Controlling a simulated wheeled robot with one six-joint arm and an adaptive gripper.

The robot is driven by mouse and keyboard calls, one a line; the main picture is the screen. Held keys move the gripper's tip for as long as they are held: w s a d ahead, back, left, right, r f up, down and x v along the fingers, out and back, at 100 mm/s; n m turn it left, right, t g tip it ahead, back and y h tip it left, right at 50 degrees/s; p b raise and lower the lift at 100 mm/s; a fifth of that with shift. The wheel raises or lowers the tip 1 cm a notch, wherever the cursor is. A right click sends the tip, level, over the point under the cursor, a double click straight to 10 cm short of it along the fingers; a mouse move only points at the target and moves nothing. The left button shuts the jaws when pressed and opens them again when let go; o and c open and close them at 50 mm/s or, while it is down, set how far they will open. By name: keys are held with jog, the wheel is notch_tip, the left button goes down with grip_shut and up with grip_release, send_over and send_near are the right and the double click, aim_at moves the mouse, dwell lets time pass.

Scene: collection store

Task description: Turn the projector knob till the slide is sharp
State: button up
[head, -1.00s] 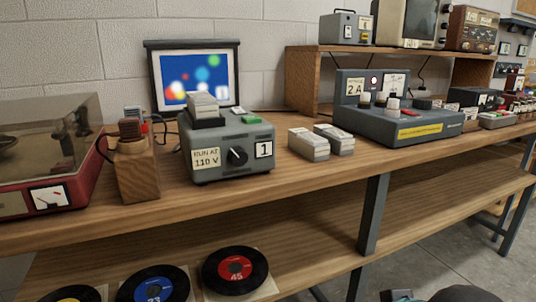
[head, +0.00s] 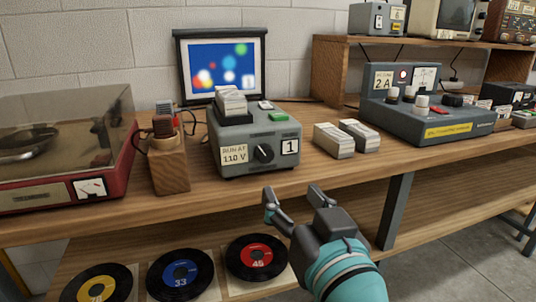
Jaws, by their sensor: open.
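The grey slide projector (head: 232,159) stands on the bench, with a "RUN AT 110 V" label and a "1" card on its front. Its black knob (head: 264,153) with a light pointer line is on the front face, between the two labels. The small screen (head: 221,64) behind it shows coloured discs on blue; their edges look soft. My gripper (head: 294,191) is open and empty, in front of and below the projector near the bench's front edge, apart from the knob. A stack of slides (head: 231,101) sits on top of the projector.
A wooden block with a microphone-like piece (head: 170,172) stands close left, then a red turntable (head: 60,190). Two slide boxes (head: 333,141) lie to the right, before a grey power unit (head: 425,120). Records (head: 181,281) lie on the lower shelf (head: 215,232).

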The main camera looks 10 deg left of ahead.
aim_at(266, 155)
jog(key=b+x, duration=0.3)
jog(key=x, duration=1)
jog(key=shift+w+a, duration=0.15)
jog(key=shift+w, duration=0.2)
grip_shut()
